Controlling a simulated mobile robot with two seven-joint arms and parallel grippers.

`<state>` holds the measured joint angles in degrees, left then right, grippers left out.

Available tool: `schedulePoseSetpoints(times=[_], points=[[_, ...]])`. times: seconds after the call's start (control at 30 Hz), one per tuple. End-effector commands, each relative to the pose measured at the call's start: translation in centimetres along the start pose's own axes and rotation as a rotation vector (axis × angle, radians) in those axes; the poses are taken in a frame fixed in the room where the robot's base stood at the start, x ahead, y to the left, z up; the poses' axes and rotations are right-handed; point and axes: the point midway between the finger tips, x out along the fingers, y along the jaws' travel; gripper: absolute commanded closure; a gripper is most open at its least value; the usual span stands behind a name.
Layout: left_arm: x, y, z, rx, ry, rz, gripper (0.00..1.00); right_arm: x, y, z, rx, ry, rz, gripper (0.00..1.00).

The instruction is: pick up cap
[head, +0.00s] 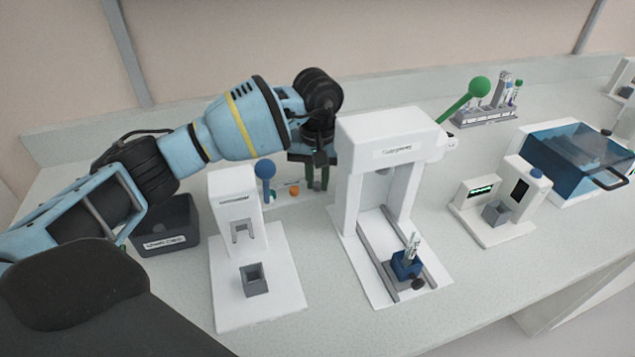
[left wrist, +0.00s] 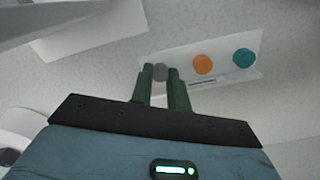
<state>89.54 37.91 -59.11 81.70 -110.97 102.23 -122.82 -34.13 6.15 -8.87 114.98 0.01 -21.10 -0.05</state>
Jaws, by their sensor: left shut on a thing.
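My left gripper (head: 317,180) reaches down behind the tall white press-like machine (head: 385,125). In the left wrist view its two green fingers (left wrist: 162,82) are closed around a small grey cap (left wrist: 160,71). The cap sits between the fingertips at one end of a white plate (left wrist: 222,55). An orange cap (left wrist: 203,64) and a teal cap (left wrist: 244,56) lie on the same plate, clear of the fingers. The orange cap also shows in the head view (head: 294,191); the grey cap is hidden there. My right gripper is not in view.
A blue holder (head: 406,265) with a tube sits on the machine's rails. A tube rack (head: 485,117) and blue-lidded box (head: 575,155) stand right.

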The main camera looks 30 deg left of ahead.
Motion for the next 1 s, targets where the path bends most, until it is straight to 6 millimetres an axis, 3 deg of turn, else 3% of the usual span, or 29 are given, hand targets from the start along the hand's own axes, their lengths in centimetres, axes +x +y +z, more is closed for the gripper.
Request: schedulePoseSetpoints(times=[0.17, 0.37, 1.0], points=[[-0.6, 0.0, 0.0, 0.000, 0.001, 0.001, 0.94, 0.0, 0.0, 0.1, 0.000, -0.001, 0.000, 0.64], [-2.8, 0.0, -0.1, 0.000, 0.004, 0.002, 0.94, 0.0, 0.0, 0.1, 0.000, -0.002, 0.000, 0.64], [-14.9, 0.0, 0.0, 0.000, 0.002, 0.002, 0.94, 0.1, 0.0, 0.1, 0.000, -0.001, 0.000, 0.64]])
